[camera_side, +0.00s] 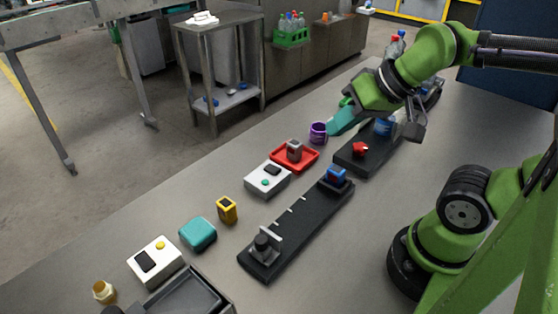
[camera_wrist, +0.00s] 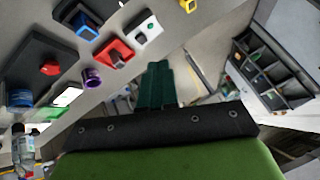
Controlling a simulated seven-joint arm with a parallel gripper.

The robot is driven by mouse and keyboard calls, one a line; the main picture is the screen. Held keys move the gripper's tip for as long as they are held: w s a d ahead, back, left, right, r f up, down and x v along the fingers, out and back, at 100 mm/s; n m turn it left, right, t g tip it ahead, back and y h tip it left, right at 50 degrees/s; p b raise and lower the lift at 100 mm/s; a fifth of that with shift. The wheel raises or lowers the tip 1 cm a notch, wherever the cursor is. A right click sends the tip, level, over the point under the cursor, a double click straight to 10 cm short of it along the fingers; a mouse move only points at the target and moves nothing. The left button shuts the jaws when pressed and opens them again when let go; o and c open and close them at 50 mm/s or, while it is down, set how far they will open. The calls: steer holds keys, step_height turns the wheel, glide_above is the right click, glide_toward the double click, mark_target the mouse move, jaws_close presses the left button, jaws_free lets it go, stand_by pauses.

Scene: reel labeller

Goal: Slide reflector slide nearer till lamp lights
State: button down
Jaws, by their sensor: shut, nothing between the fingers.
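A long black rail (camera_side: 290,232) with white tick marks lies on the table in the side view. At its near end stands what looks like the reflector slide (camera_side: 268,243), a pale upright plate with a dark knob. A blue block (camera_side: 337,174) sits at the rail's far end; it also shows in the wrist view (camera_wrist: 87,31), where the slide is out of frame. I cannot tell which part is the lamp or whether it is lit. My gripper (camera_side: 334,129) is shut and empty, above the table's far side, away from the rail. Its teal fingers (camera_wrist: 157,66) are together in the wrist view.
A black base (camera_side: 350,161) with a red knob (camera_side: 360,149) stands beyond the rail. A red tray (camera_side: 310,165), a purple cup (camera_side: 318,132), white boxes (camera_side: 268,180) (camera_side: 153,262), a yellow block (camera_side: 227,210) and a teal block (camera_side: 197,233) line the left.

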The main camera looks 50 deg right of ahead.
steer(key=c, duration=1.8)
jaws_free()
steer(key=shift+o, duration=1)
steer(key=shift+a, duration=0.15)
steer(key=o, duration=0.5)
steer(key=a, duration=0.1)
steer(key=a+n+g, duration=0.1)
steer(key=w+a+f, duration=0.1)
steer(key=shift+f+n+y, duration=0.1)
steer(key=shift+n+y, duration=0.3)
steer(key=shift+o, duration=1.1)
steer(key=w+a+n+g, duration=0.2)
steer(key=a+n, duration=0.3)
steer(key=a, duration=0.1)
steer(key=shift+f+n+g, duration=0.25)
steer(key=shift+n+g, duration=0.05)
steer(key=shift+g, duration=0.1)
steer(key=n+g+h, duration=0.3)
steer(key=n, duration=1.4)
glide_above(261, 239)
step_height(261, 239, down, 16)
steer(key=shift+f, duration=0.1)
steer(key=shift+c, duration=0.3)
